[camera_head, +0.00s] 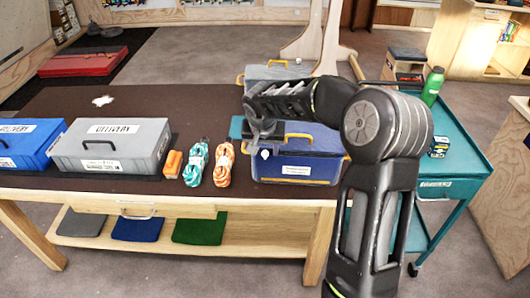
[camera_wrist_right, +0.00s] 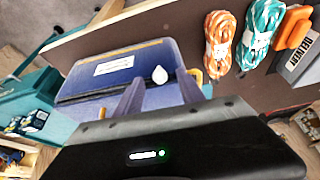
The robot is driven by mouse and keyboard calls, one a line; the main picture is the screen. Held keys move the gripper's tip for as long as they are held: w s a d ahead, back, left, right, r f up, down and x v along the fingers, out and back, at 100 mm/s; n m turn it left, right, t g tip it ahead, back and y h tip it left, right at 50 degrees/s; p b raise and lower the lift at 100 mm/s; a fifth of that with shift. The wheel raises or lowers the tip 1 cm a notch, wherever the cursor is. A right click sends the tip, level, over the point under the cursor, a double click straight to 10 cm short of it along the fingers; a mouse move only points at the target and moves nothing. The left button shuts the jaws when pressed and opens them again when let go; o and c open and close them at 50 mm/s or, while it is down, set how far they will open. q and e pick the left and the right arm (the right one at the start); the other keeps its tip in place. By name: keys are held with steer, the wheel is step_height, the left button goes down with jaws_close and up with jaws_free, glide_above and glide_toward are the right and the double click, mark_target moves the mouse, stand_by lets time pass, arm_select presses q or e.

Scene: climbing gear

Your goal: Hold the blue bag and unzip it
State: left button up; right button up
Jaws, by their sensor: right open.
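The blue bag (camera_head: 322,142) stands on the brown-topped table near its right end, with a yellow handle, a white label and a yellow lower edge. A white teardrop-shaped zip pull (camera_head: 265,154) is at the left of its front. My right gripper (camera_head: 258,132) is over the bag's left part. In the right wrist view, its open fingers (camera_wrist_right: 159,78) point at the bag (camera_wrist_right: 88,82), with the white pull (camera_wrist_right: 160,75) between their tips in the picture. I cannot tell whether they touch it. My left gripper is not in view.
Orange rope (camera_head: 223,164), teal rope (camera_head: 195,163) and an orange block (camera_head: 172,164) lie left of the bag. A grey case (camera_head: 142,138) and a blue case (camera_head: 20,150) stand farther left. A teal cart (camera_head: 463,165) with a green bottle (camera_head: 433,86) is at the right.

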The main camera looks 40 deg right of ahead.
steer(key=b+v, duration=0.1)
steer(key=v, duration=0.4)
steer(key=shift+s+a+r, duration=0.1)
steer(key=shift+r, duration=0.25)
steer(key=w+a+f+n+t+y, duration=0.25)
steer(key=w+a+f+n, duration=0.2)
steer(key=a, duration=0.35)
steer(key=s+a+f+n+y, duration=0.1)
steer(key=s+a+f+y, duration=0.25)
steer(key=a+f, duration=1.05)
steer(key=s+a+f+g, duration=0.1)
steer(key=s+a+f, duration=0.3)
steer(key=s, duration=0.5)
steer(key=s+a+f+g, duration=0.2)
steer(key=s+a+f, duration=0.1)
steer(key=s+f, duration=0.5)
steer(key=s+a+f+g, duration=0.2)
steer(key=s+a+f, duration=0.2)
steer(key=s, duration=0.7)
step_height(320, 180, down, 2)
steer(key=shift+a+f+n+y, duration=0.1)
steer(key=shift+a+n+y, duration=0.2)
steer(key=shift+n+y, duration=0.15)
